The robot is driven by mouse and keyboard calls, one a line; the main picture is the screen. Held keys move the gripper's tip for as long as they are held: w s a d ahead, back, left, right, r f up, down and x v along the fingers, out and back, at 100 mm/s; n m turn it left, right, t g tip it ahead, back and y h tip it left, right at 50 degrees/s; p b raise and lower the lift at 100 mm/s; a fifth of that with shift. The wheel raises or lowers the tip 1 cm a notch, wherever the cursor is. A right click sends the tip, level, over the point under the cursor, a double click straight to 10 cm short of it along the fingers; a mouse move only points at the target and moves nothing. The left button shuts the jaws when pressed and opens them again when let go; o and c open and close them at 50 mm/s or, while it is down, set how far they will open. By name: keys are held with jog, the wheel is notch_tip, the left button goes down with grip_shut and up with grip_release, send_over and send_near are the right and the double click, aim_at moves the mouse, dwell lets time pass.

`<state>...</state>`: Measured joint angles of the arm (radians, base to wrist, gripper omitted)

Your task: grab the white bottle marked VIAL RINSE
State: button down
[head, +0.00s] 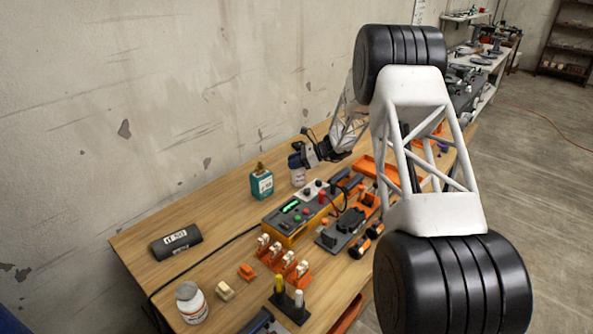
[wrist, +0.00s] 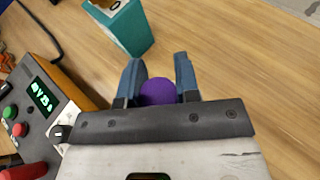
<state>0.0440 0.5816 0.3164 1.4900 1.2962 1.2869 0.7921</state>
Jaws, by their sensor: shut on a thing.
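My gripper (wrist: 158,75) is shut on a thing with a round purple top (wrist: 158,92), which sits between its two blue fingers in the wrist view. In the head view my gripper (head: 298,160) is at the upper part of a small white bottle (head: 298,178), beyond the control box. Its label is too small to read, and I cannot tell whether its base touches the table.
A control box (head: 290,215) with buttons lies in front. A black cylinder (head: 176,243) lies at the left. Bare wood (head: 215,225) lies between.

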notch_tip(320, 180, up, 10)
dwell(0.7)
